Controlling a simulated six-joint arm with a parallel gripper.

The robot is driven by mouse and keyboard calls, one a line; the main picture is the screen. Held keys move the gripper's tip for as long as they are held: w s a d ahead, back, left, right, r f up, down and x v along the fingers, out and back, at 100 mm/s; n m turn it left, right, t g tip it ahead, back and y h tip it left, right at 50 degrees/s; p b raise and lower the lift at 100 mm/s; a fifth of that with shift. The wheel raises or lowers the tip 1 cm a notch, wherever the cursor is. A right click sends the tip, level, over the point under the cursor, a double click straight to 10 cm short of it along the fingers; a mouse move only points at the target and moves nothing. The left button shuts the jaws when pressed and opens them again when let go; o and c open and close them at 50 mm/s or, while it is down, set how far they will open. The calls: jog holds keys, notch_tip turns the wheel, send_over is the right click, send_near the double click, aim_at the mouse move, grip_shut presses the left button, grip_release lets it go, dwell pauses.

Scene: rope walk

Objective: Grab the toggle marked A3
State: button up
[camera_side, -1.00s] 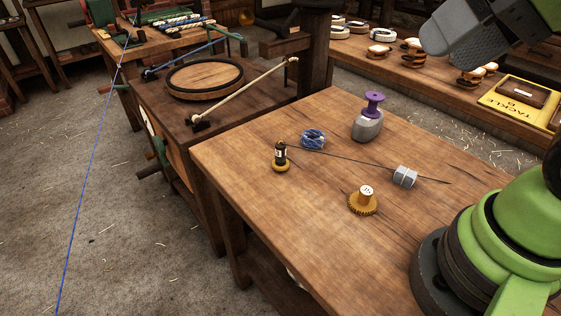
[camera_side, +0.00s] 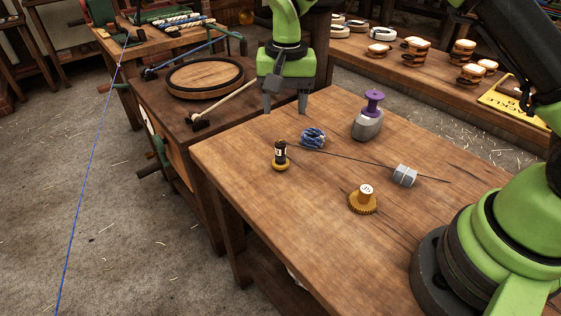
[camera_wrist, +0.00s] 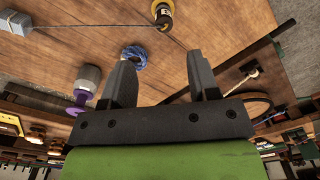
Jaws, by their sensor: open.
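A dark bobbin-like piece with a yellow base (camera_side: 280,156) stands upright on the near bench. It has a pale label, too small to read; it also shows at the top of the wrist view (camera_wrist: 163,14). A golden, toothed-base piece with a white-marked top (camera_side: 362,199) stands nearer the front; its mark is not clearly legible. I cannot tell which one is marked A3. My gripper (camera_side: 286,106) is open and empty, in the air over the bench's far edge, beyond the blue rope coil (camera_side: 313,138). Its two fingers also show in the wrist view (camera_wrist: 161,75).
A grey weight with a purple spool-shaped top (camera_side: 368,122) stands right of the coil. A grey block (camera_side: 404,176) sits on a dark line crossing the bench. A second bench with a round wooden disc (camera_side: 204,77) is behind left. The near bench's front is clear.

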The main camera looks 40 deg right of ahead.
aim_at(280, 143)
jog(key=f, duration=1.1)
jog(key=shift+w+a+f, duration=0.1)
jog(key=shift+w+a, duration=0.15)
jog(key=shift+w, duration=0.05)
jog(key=c, duration=1)
